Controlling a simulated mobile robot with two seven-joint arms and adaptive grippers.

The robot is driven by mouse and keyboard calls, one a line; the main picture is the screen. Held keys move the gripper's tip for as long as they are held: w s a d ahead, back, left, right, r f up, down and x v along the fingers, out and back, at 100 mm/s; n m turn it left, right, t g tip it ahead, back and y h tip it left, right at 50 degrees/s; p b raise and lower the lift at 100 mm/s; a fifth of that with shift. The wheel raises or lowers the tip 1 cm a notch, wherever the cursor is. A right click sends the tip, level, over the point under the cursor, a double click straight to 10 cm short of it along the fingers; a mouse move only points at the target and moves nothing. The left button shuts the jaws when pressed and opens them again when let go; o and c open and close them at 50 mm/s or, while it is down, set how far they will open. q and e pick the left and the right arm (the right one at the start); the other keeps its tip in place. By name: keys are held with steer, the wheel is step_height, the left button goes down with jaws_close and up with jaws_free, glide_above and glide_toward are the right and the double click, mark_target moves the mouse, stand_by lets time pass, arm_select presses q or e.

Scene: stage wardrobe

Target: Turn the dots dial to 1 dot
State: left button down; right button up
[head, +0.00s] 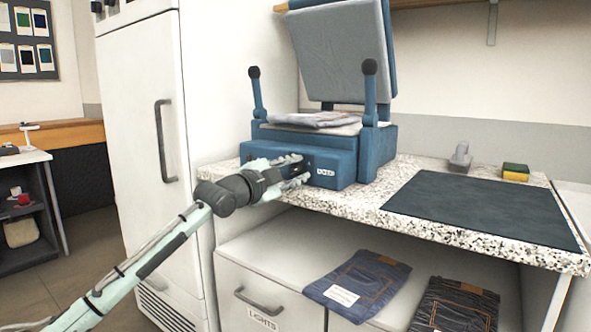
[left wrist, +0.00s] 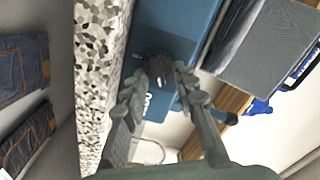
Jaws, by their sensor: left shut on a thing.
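A blue press (head: 332,163) stands on the speckled counter with its padded lid (head: 342,50) raised. My left gripper (head: 303,168) is at the press's front face, left of a small white label. In the left wrist view, my left gripper (left wrist: 159,76) is shut on a dark round dial (left wrist: 155,68) on the blue front (left wrist: 178,28). One finger lies on each side of the dial. In the head view the gripper hides most of the dial. I cannot read its dots or pointer setting. My right gripper is not in view.
Folded cloth (head: 315,120) lies on the press bed between two upright levers. A dark mat (head: 485,208) covers the counter's right part, with a sponge (head: 515,172) behind it. Folded jeans (head: 358,284) lie on the shelf below. A white cabinet (head: 140,120) stands left.

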arm_select(q)
steer(key=shift+f, duration=0.1)
steer(key=c, duration=1.2)
jaws_free()
steer(key=v, duration=1.2)
